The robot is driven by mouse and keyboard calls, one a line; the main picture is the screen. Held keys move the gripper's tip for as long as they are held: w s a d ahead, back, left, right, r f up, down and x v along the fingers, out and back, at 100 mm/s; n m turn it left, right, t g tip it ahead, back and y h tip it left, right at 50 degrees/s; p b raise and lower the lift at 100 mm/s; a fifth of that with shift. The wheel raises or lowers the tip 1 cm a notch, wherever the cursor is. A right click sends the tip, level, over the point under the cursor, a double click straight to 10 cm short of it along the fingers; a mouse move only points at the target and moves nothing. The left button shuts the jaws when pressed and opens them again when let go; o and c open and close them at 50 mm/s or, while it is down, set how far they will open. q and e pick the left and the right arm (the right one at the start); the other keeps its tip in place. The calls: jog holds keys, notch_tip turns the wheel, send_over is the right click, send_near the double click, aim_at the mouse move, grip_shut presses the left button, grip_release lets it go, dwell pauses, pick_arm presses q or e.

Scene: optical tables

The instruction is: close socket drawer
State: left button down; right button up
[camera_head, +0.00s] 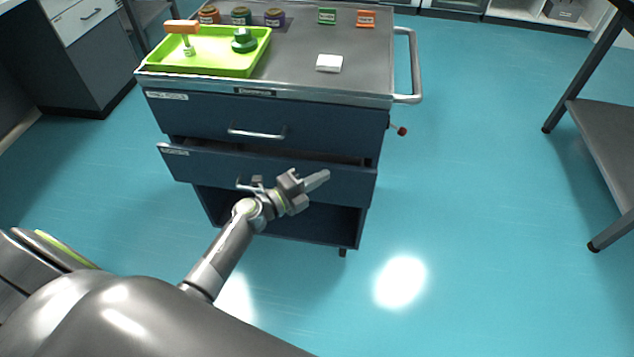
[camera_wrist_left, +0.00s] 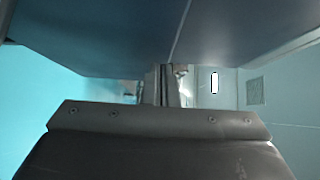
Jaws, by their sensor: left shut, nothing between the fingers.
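A dark blue cart has two drawers. The lower drawer (camera_head: 330,184), with a small label (camera_head: 174,151) at its upper left that is too small to read surely, stands out a little, with a dark gap above its front. The upper drawer (camera_head: 330,125) looks shut. My left gripper (camera_head: 321,180) is shut and empty, in front of the right half of the lower drawer front, its tips pointing right. I cannot tell whether it touches the front. It partly hides the lower drawer's handle (camera_head: 246,185). In the left wrist view the fingers (camera_wrist_left: 161,86) show close together below a blue panel.
On the cart top (camera_head: 300,65) are a green tray (camera_head: 215,69) with an orange-handled tool, several small jars and boxes, and a white block (camera_head: 329,63). A rail handle (camera_head: 415,65) juts from the right side. A grey table (camera_head: 605,140) stands right. Floor between is clear.

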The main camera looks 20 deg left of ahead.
aim_at(313, 167)
pick_arm(q)
jog(key=w, duration=0.2)
jog(key=w+a+b, duration=0.1)
jog(key=w, duration=0.1)
jog(key=shift+w+f, duration=0.1)
jog(key=shift+w, duration=0.05)
jog(key=shift+w+a, duration=0.15)
jog(key=shift+w+r, duration=0.1)
jog(key=shift+r, duration=0.25)
pick_arm(e)
jog(key=shift+w+a+r, duration=0.2)
jog(key=shift+w+r, duration=0.3)
jog(key=shift+w+a+r, duration=0.2)
jog(key=shift+w+r, duration=0.3)
jog(key=shift+s, duration=0.1)
